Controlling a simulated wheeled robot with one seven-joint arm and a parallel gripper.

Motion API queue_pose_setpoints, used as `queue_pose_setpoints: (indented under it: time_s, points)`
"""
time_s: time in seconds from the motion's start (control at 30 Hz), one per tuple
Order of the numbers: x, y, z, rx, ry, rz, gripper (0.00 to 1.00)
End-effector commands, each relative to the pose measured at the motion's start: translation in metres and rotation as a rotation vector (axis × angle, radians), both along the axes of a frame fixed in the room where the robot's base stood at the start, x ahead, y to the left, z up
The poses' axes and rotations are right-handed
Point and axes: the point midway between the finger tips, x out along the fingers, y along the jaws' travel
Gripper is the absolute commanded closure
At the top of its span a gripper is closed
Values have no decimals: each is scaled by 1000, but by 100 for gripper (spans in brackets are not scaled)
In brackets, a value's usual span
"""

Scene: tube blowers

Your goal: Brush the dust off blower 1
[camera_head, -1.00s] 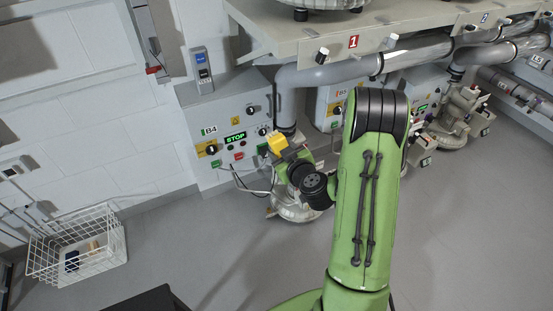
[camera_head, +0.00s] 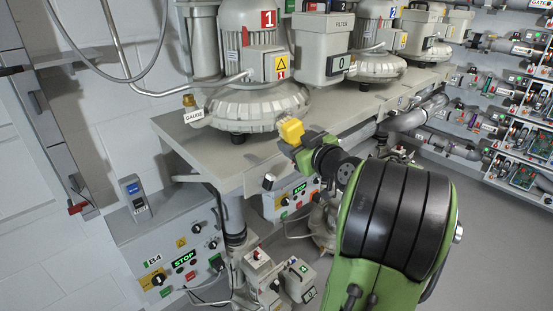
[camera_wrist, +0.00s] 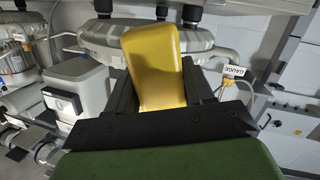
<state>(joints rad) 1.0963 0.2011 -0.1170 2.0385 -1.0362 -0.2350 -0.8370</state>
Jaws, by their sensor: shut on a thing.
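Blower 1 (camera_head: 262,104) is a large beige ribbed machine with a red "1" plate, standing on the shelf in the head view. Its round housing also shows across the top of the wrist view (camera_wrist: 100,37). In the wrist view the yellow thing (camera_wrist: 155,65) stands up between the two dark fingers, a little tilted. My gripper is in front of the shelf edge, near blower 1, seemingly apart from it. I cannot make out dust on the blower.
The beige shelf (camera_head: 222,150) carries a filter box (camera_head: 325,50), blower 2 (camera_head: 377,65) and a brass-topped gauge fitting (camera_head: 193,112). Grey pipes (camera_head: 405,120) run under the shelf edge.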

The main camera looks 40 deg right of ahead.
Motion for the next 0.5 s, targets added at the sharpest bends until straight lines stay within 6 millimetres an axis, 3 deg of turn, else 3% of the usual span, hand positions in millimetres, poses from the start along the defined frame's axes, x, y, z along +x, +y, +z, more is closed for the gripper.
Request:
queue_pose_setpoints:
  time_s: [0.5]
  points:
    - [54,-9,2,0,-1,1,72]
